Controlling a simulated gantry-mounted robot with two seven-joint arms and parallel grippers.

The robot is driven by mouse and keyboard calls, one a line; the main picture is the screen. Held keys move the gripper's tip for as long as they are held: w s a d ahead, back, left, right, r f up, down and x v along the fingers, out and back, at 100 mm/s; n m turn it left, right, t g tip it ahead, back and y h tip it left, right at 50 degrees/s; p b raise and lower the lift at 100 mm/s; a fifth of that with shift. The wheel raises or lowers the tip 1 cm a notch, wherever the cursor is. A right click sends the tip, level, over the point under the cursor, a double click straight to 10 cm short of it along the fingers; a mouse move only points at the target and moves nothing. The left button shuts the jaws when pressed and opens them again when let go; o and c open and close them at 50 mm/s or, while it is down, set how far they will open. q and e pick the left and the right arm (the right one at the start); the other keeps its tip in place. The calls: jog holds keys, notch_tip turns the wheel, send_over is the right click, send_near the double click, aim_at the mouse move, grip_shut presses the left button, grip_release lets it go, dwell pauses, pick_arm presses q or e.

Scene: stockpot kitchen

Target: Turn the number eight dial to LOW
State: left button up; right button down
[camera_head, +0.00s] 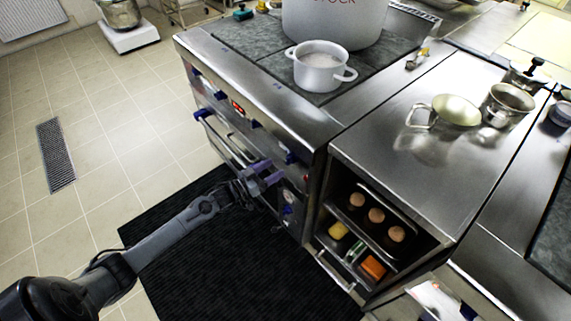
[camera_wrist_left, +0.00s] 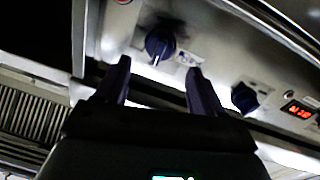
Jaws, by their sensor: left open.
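In the left wrist view, a dark blue dial (camera_wrist_left: 160,44) sits on the steel front panel (camera_wrist_left: 215,55), beyond and roughly between my left gripper's fingertips (camera_wrist_left: 158,68). The open fingers appear apart from it. A small label lies beside it, too small to read, so I cannot tell which dial is number eight. A second blue dial (camera_wrist_left: 244,97) is to the right. In the head view, my left gripper (camera_head: 268,176) is in front of the stove, just below a blue dial (camera_head: 290,157) on its front. My right gripper is not in view.
A red display (camera_head: 238,107) is on the stove front, with an oven handle (camera_head: 225,140) below. A small pot (camera_head: 319,72) and a large stockpot (camera_head: 333,22) stand on the cooktop. An open cabinet (camera_head: 345,225) holding food is to the right. The floor mat (camera_head: 215,265) is clear.

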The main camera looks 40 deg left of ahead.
aim_at(286, 161)
pick_arm(q)
jog(key=shift+b+x, duration=1)
jog(key=shift+x, duration=2.2)
jog(key=c, duration=1.1)
jog(key=shift+o, duration=0.2)
